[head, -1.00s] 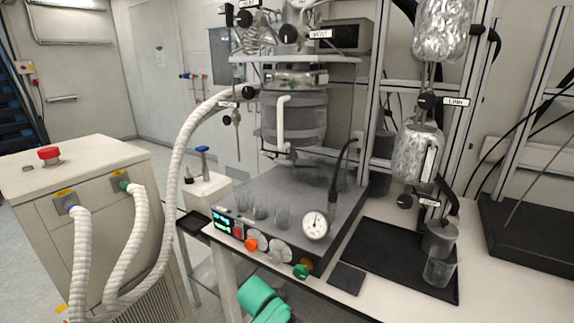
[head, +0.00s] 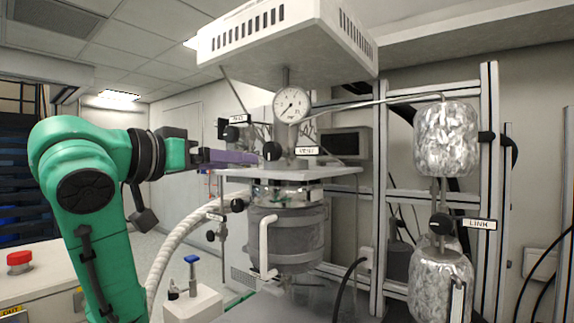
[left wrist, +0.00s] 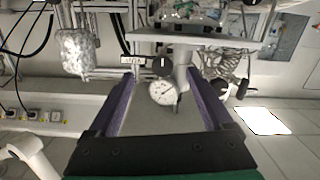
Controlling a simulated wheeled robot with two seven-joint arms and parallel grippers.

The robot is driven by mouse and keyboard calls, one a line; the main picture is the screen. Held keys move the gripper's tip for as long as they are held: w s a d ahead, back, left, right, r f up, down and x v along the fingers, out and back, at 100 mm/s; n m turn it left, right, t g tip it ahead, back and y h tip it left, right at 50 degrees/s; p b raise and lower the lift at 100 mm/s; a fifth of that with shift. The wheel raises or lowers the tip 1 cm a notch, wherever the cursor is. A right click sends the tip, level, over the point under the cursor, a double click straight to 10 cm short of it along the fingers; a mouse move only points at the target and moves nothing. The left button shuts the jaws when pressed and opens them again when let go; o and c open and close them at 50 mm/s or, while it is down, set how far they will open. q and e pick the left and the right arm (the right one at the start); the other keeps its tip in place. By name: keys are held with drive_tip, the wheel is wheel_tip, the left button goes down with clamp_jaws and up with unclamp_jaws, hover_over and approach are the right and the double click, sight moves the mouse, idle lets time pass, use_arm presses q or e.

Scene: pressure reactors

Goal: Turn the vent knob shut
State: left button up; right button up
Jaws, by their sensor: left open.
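In the left wrist view my left gripper (left wrist: 160,76) is open, with nothing between the fingers. Contact with the knob cannot be told. My right gripper is out of view.
A pressure gauge (head: 291,104) stands just above the knob, under a white overhead box (head: 290,45). Another black knob (head: 231,134) sits to the left. A LINK knob (head: 440,224) and foil-wrapped vessels (head: 446,140) are at right.

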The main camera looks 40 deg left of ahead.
use_arm(q)
drive_tip(key=s+r, duration=0.2)
drive_tip(key=p, duration=0.2)
approach(269, 150)
drive_tip(key=shift+t, duration=0.4)
drive_tip(key=w, duration=0.3)
drive_tip(key=w+p, duration=0.1)
drive_tip(key=w, duration=0.2)
drive_tip(key=w+p, duration=0.1)
drive_tip(key=w, duration=0.3)
drive_tip(key=shift+w+a+f, duration=0.1)
drive_tip(key=shift+a+f, duration=0.05)
drive_tip(key=shift+f, duration=0.15)
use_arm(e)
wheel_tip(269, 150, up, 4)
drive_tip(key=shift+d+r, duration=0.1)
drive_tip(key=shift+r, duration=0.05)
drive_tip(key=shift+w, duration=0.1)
use_arm(q)
clamp_jaws()
